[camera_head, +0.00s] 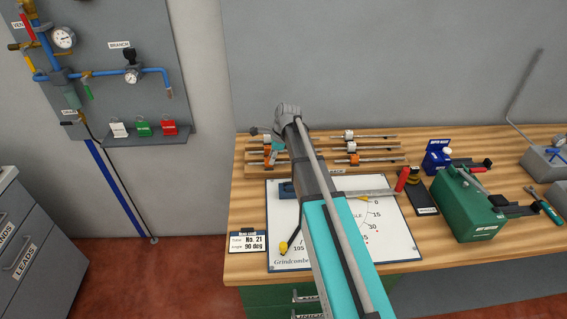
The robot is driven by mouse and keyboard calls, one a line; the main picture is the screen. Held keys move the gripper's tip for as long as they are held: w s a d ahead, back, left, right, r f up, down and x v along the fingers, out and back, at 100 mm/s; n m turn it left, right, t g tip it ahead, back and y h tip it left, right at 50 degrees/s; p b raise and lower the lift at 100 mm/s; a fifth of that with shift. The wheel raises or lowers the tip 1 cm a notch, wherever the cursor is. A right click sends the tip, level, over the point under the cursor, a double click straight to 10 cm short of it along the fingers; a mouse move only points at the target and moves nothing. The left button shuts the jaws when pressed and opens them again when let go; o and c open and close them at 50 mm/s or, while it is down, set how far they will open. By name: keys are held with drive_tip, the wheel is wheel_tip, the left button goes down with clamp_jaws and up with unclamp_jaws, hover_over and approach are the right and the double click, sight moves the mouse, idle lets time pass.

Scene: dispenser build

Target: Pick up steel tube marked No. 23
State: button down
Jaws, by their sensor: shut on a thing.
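Several thin steel tubes (375,137) lie left to right in a wooden rack (395,170) at the back of the bench, with white and orange tags. The tag numbers are too small to read, so I cannot tell which tube is No. 23. My arm reaches over the bench to the left part of the rack. My gripper (268,134) is only partly visible beside the wrist, at the rack's left end. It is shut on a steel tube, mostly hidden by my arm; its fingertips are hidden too.
A card (249,242) reading No. 21, 90 deg lies at the bench's left front. An angle board (390,222) lies under my arm. A green machine (470,205) and blue box (437,156) stand right. A pipe panel (105,95) hangs on the wall.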

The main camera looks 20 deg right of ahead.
drive_tip(key=shift+r+p, duration=3.05)
drive_tip(key=shift+r, duration=0.1)
